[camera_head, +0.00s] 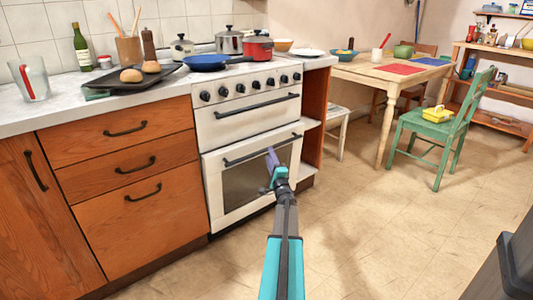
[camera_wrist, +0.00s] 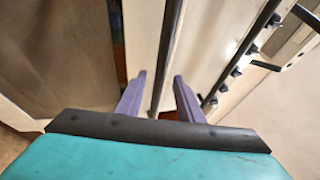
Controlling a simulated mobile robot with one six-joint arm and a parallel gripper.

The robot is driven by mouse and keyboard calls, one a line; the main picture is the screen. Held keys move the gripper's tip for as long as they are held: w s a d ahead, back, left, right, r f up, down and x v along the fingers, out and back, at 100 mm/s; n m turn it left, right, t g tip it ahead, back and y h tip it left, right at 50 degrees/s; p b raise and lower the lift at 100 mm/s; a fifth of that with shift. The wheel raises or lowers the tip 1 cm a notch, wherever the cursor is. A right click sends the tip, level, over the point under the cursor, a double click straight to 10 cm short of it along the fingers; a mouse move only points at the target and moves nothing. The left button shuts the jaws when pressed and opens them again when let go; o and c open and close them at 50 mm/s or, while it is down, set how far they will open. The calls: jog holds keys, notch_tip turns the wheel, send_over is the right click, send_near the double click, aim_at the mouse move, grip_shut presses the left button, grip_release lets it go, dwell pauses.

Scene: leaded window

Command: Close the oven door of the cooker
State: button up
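The cooker (camera_head: 222,128) is white, with a row of black knobs on its front. Its oven door (camera_head: 212,190) has a dark window and a dark bar handle (camera_head: 250,152) along the top. The door looks upright or nearly so; I cannot tell whether a small gap is left. My gripper (camera_head: 272,163) is in front of the door, just below its handle. In the wrist view, its two purple fingers (camera_wrist: 158,98) are spread apart, with a dark bar, seemingly the door handle, running between them. Contact cannot be made out.
A second dark handle (camera_head: 258,106) crosses the panel above the oven door. Pans, including a red pot (camera_head: 258,46), stand on the hob. Wooden drawers (camera_head: 135,170) adjoin at left. The table (camera_head: 385,75) and green chair (camera_head: 430,125) are at right; the floor between is clear.

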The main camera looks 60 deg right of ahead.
jog(key=shift+b+x, duration=0.65)
jog(key=shift+x, duration=1.95)
jog(key=shift+c, duration=0.4)
grip_shut()
